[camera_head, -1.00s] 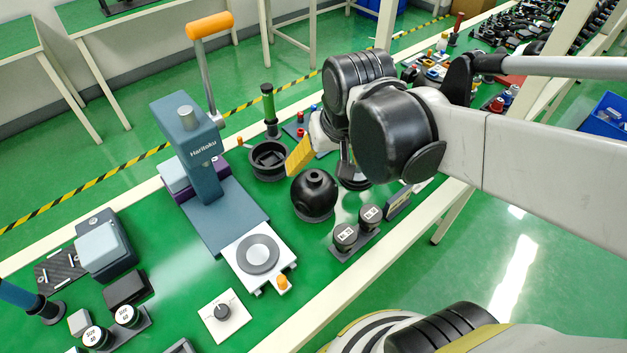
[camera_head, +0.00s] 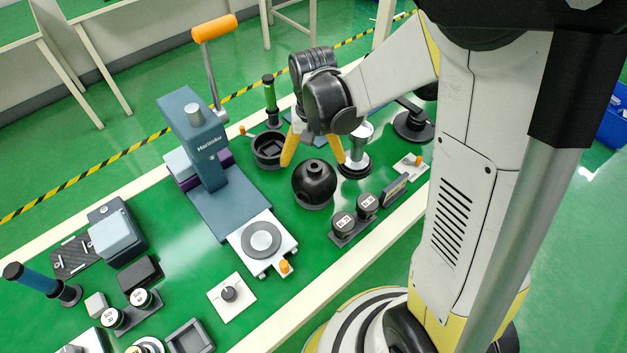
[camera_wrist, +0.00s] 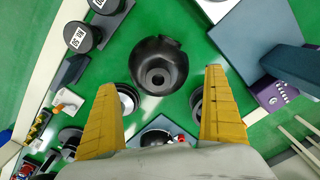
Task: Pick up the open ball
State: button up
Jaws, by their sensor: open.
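The open ball is a black sphere (camera_head: 314,181) with a short hollow neck on top, sitting on a dark round base on the green bench. In the wrist view the ball (camera_wrist: 158,66) shows its round opening, ahead of and between the two yellow fingers. My gripper (camera_head: 312,162) is open and empty, fingers pointing down, just above and slightly behind the ball. In the wrist view my gripper (camera_wrist: 160,80) has its fingers spread wide, with neither finger seen touching the ball.
A blue-grey lever press (camera_head: 200,150) with an orange handle stands left of the ball. A black round holder (camera_head: 268,148) is behind left. A silver-and-black stand (camera_head: 355,150) is close on the right. Two labelled black cylinders (camera_head: 355,213) stand in front right.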

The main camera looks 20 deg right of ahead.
aim_at(315, 168)
jog(key=f, duration=0.1)
jog(key=f+b, duration=0.1)
jog(key=f, duration=0.1)
jog(key=f+b, duration=0.1)
jog(key=f, duration=0.1)
jog(key=shift+w+d+f, duration=0.1)
jog(key=shift+w+d, duration=0.15)
jog(key=shift+d, duration=0.05)
jog(key=shift+s, duration=0.15)
jog(key=c, duration=1.9)
jog(key=shift+c, duration=0.3)
